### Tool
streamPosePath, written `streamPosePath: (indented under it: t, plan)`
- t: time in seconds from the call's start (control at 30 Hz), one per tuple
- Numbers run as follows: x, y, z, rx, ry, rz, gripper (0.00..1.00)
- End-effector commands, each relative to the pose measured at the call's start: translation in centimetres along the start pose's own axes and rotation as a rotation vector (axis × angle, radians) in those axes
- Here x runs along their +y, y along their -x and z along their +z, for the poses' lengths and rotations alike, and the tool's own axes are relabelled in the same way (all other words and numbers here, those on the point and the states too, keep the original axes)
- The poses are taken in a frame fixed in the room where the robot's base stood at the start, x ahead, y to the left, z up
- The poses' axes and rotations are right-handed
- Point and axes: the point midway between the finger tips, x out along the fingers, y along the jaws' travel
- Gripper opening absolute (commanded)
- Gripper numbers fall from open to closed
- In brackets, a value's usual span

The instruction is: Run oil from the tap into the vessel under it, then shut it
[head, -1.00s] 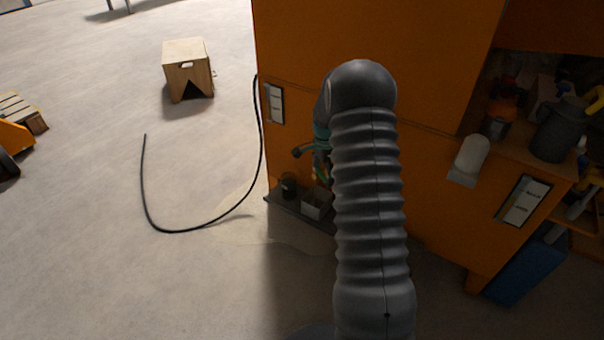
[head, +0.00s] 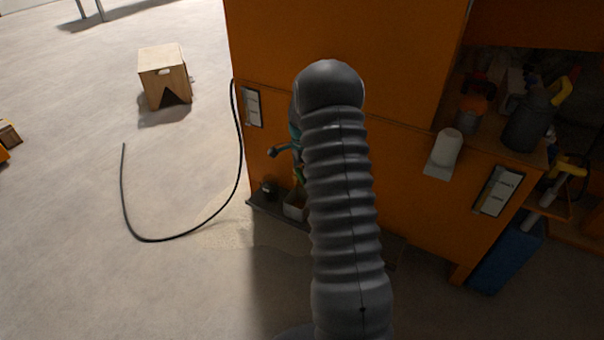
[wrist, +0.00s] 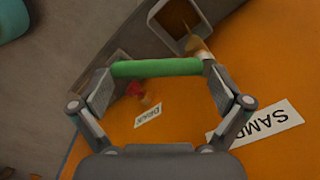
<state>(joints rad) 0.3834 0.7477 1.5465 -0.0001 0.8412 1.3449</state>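In the wrist view a green bar-like handle (wrist: 157,68) lies crosswise between the fingertips of my gripper (wrist: 158,85). The fingers are spread wide, one at each end of the bar; I cannot tell whether they touch it. A brass-coloured piece (wrist: 200,52) is at the bar's right end. An open square box (wrist: 180,24) is beyond it. The head view shows a pale box (head: 293,209) and a dark jar (head: 269,189) on a low ledge. My arm hides the gripper there and much of the tap area. No oil flow is visible.
The orange cabinet face (wrist: 100,110) carries a "DRAIN" label (wrist: 148,115), a small red part (wrist: 135,90) and a "SAMP…" label (wrist: 262,123). A black hose (head: 185,237) lies on the floor at the left. A wooden stool (head: 164,75) stands farther back.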

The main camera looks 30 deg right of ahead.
Motion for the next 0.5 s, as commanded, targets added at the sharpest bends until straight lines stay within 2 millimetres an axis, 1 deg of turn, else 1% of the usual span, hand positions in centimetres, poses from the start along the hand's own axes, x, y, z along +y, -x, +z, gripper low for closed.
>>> streamPosePath:
  t: [0.17, 0.27, 0.37, 0.5]
  plan:
    - [0.1, 0.1, 0.2, -0.001, 0.003, 0.003, 1.0]
    - [0.0, 0.8, 0.2, -0.001, 0.003, 0.002, 1.0]
    - [0.0, 2.2, 0.1, 0.0, 0.003, 0.0, 1.0]
    - [0.0, 5.0, 0.1, 0.0, 0.001, 0.0, 1.0]
